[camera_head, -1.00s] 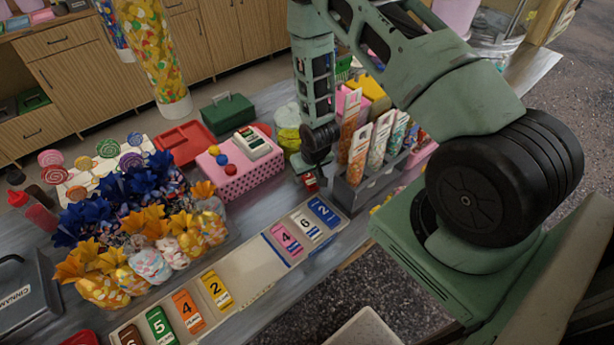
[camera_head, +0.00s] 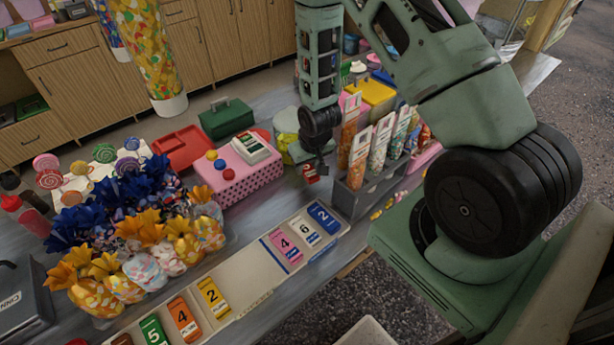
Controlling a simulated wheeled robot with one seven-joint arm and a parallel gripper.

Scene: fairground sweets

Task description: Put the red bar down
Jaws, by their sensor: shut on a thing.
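My gripper (camera_head: 312,163) hangs from the arm above the grey counter, between the pink dotted box and the grey rack of packets. It is shut on the red bar (camera_head: 311,177), a small red block with a pale mark. The fingers are small and partly hidden in shadow. A long cream tray (camera_head: 243,271) lies in front, holding numbered bars. The pink 4 bar (camera_head: 285,246), white 6 bar (camera_head: 304,231) and blue 2 bar (camera_head: 323,217) sit at its right end. The yellow 2 bar (camera_head: 213,297), orange 4 bar (camera_head: 184,319) and green 5 bar (camera_head: 154,332) sit further left, beyond a bare stretch.
The pink box (camera_head: 232,188) stands left of my gripper, with coloured balls on top. The grey rack (camera_head: 359,200) of upright packets stands close on its right. Wrapped sweets (camera_head: 143,270) crowd the left. A green case (camera_head: 229,118) stands behind.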

